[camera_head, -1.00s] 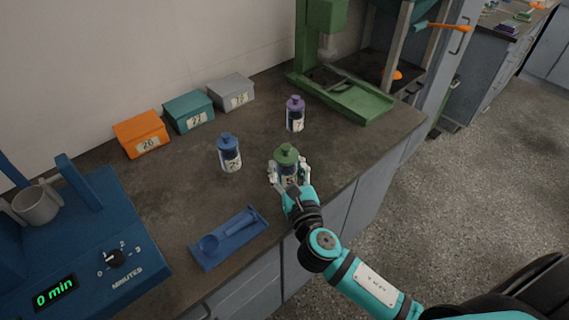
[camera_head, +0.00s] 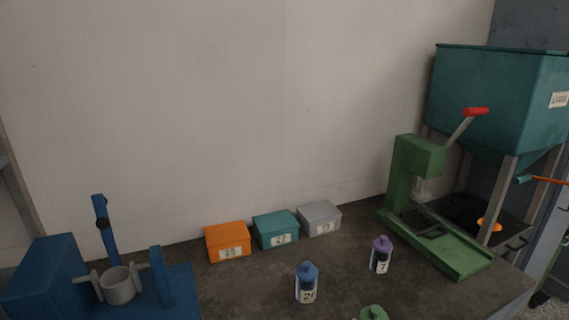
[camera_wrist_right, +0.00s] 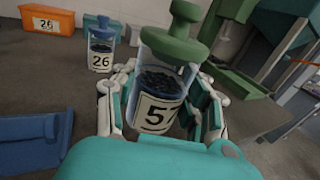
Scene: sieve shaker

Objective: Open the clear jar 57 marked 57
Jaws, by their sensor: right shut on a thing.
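The clear jar 57 (camera_wrist_right: 160,90) stands in the right wrist view with its green knobbed lid (camera_wrist_right: 172,46) on and dark granules inside. Its label reads 57. My right gripper (camera_wrist_right: 165,100) is shut around the jar's body, with fingers on both sides. My left gripper is in neither current view.
A blue-lidded jar 26 (camera_head: 306,284) and a purple-lidded jar (camera_head: 381,255) stand nearby. Orange (camera_head: 228,242), teal (camera_head: 275,230) and grey (camera_head: 319,218) boxes line the wall. A green press (camera_head: 430,220) stands right, a blue shaker (camera_head: 120,285) left.

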